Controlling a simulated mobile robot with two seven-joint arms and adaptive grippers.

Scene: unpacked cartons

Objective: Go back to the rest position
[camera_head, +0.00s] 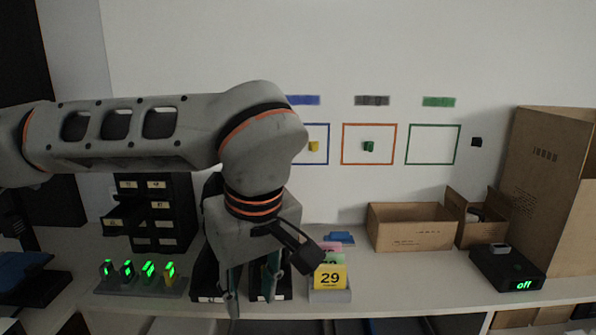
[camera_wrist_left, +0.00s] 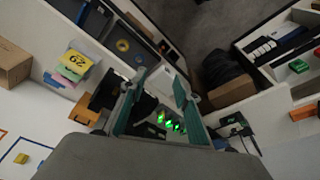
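My left arm (camera_head: 130,130) comes in from the left across the head view and bends down at the right end. My left gripper (camera_head: 249,288) hangs in front of the shelf, with its two teal fingers pointing down and apart. In the left wrist view the gripper (camera_wrist_left: 159,82) is open, with nothing held between its fingers. It hides part of the black trays (camera_head: 204,282) behind it. My right gripper is not in view.
Close to the gripper stand a holder with a yellow card marked 29 (camera_head: 330,278) and a rack with green-lit items (camera_head: 140,280). A black drawer cabinet (camera_head: 165,190) stands behind. Cartons (camera_head: 412,228) and a black box reading off (camera_head: 508,268) stand right.

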